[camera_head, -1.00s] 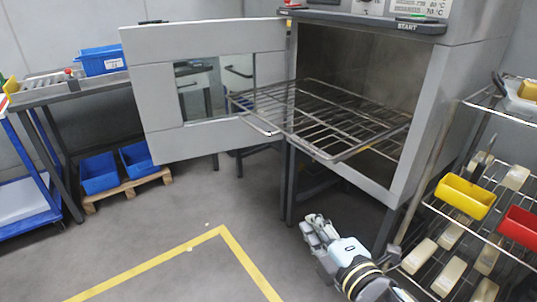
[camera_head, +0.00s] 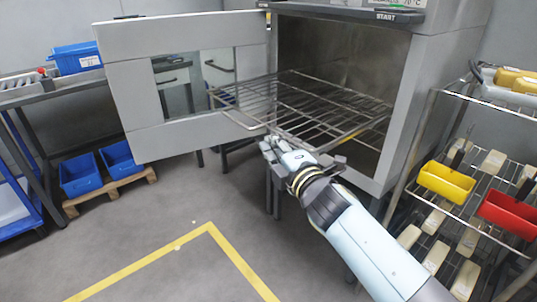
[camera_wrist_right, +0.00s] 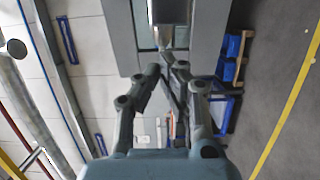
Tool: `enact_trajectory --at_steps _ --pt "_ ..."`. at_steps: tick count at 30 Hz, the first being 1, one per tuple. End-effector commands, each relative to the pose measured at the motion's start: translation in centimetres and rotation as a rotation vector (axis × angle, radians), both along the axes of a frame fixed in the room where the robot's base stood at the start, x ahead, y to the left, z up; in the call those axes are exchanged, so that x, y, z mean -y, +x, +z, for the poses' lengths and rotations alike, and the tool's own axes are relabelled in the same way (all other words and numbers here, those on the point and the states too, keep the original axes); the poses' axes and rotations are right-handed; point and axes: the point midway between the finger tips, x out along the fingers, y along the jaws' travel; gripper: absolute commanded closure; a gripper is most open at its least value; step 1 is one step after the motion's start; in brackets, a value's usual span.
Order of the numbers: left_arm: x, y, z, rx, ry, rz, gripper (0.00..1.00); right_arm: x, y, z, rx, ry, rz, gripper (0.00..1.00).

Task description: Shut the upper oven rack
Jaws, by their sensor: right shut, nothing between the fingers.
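The upper oven rack (camera_head: 310,112) is a wire shelf that sticks out of the open oven (camera_head: 405,125), with its front part hanging past the opening. A front bar (camera_head: 240,120) juts from its near left edge. My right gripper (camera_head: 268,146) is shut and empty, just below and in front of the rack's front edge in the head view. I cannot tell whether it touches the rack. In the right wrist view the closed fingertips (camera_wrist_right: 167,66) point at the grey door area. My left gripper is not in view.
The grey oven door (camera_head: 125,85) with a window stands wide open on the left. A wire shelf cart (camera_head: 450,95) with a yellow bin (camera_head: 446,181) and a red bin (camera_head: 508,214) stands close on the right. The floor at front left is clear.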

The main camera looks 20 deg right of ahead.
Motion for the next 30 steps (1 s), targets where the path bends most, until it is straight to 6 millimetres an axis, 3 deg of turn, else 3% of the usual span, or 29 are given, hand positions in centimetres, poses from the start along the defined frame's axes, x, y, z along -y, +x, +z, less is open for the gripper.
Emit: enact_trajectory --at_steps 4,20,26,30 --pt "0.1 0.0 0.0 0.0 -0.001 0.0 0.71 1.0 0.4 0.1 0.001 0.0 0.0 1.0" --pt "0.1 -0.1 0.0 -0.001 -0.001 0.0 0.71 1.8 0.6 0.0 0.0 -0.001 0.0 1.0" --pt "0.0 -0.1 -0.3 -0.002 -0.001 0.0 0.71 5.1 1.8 0.0 0.001 -0.005 -0.002 1.0" --pt "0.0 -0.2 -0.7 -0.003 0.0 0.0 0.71 9.0 3.2 0.0 0.001 -0.006 -0.002 1.0"
